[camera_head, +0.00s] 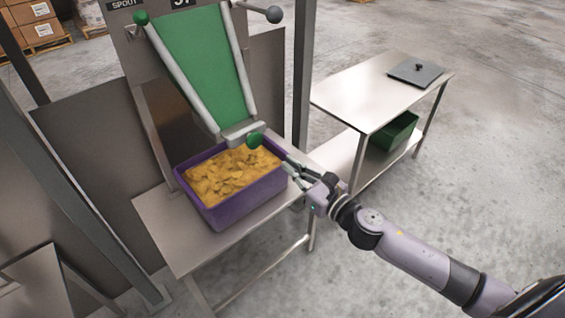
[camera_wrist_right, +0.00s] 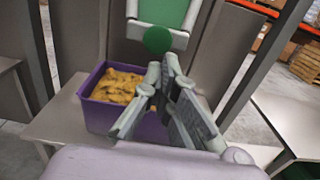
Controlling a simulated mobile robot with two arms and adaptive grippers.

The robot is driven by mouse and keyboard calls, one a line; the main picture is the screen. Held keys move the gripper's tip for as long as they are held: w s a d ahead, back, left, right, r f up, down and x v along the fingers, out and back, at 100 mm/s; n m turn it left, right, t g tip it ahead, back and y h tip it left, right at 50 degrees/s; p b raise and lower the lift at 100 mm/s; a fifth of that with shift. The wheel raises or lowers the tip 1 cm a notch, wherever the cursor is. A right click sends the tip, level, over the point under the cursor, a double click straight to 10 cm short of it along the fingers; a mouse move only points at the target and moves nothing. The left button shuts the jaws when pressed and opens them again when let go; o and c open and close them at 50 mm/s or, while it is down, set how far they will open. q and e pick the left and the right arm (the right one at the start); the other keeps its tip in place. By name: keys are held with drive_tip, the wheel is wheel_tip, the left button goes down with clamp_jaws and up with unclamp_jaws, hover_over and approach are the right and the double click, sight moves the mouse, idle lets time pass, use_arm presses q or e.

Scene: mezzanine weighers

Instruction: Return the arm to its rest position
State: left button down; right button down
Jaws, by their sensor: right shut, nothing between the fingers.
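My right gripper (camera_head: 292,168) is shut and empty, at the right edge of a purple crate. In the right wrist view its fingers (camera_wrist_right: 162,85) point forward in front of the crate. The purple crate (camera_head: 235,208) stands on a steel table and is full of yellow-orange pieces (camera_head: 230,172); it also shows in the wrist view (camera_wrist_right: 98,112). My right arm (camera_head: 415,258) reaches in from the lower right. My left gripper is not in view.
A green chute (camera_head: 200,62) with a green knob (camera_head: 254,140) slopes down over the crate. The steel table (camera_head: 160,222) carries the crate. To the right, a steel cart (camera_head: 355,95) holds a grey lid (camera_head: 416,72) above and a green bin (camera_head: 393,132) below. A post (camera_head: 303,70) stands between them.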

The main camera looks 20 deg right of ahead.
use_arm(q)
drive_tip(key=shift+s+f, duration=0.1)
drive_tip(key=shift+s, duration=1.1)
